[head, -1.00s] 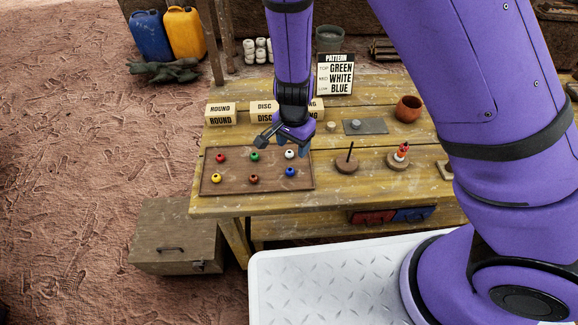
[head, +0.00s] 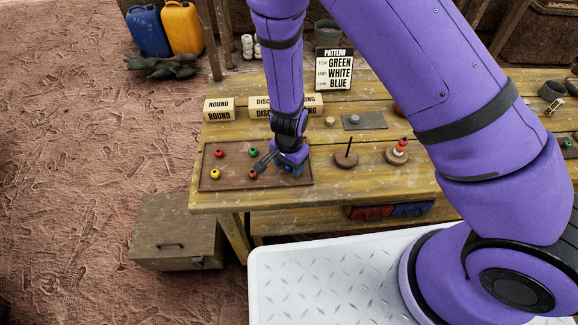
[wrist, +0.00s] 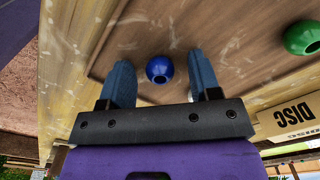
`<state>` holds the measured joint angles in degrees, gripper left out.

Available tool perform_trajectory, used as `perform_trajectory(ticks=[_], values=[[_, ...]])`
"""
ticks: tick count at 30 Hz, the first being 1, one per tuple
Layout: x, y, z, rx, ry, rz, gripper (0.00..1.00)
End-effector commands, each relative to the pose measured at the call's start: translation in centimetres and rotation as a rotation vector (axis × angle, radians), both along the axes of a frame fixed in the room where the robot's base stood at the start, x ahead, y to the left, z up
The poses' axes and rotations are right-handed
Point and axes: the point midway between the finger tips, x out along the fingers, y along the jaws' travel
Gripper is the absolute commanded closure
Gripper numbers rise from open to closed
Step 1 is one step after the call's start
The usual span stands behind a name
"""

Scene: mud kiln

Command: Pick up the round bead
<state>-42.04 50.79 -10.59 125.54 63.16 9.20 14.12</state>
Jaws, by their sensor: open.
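Several small beads sit on a brown tray (head: 232,184) at the left of the table. They include a red bead (head: 219,153), a green bead (head: 253,152), a yellow bead (head: 215,174) and a darker red bead (head: 252,174). A green bead (wrist: 302,38) shows at the right edge.
Boxes marked ROUND (head: 219,110) and DISC (head: 262,107) stand behind the tray. A wooden base with a bare peg (head: 346,158) and a base with a stacked peg (head: 397,155) stand to the right. A pattern sign (head: 334,70) reads green, white, blue.

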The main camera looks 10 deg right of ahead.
Motion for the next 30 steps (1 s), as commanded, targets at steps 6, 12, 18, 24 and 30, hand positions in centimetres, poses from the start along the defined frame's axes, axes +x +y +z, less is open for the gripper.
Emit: perform_trajectory(ticks=[6,12,18,24,30], values=[[0.02,-0.01,0.02,0.0,0.0,0.0,0.52],[0.02,-0.01,0.03,0.0,0.0,0.0,0.94],[0.02,-0.01,0.04,0.0,0.0,-0.001,0.95],[0.05,-0.07,0.11,0.001,-0.001,-0.001,0.95],[0.28,-0.73,0.74,0.001,-0.001,-0.003,0.95]])
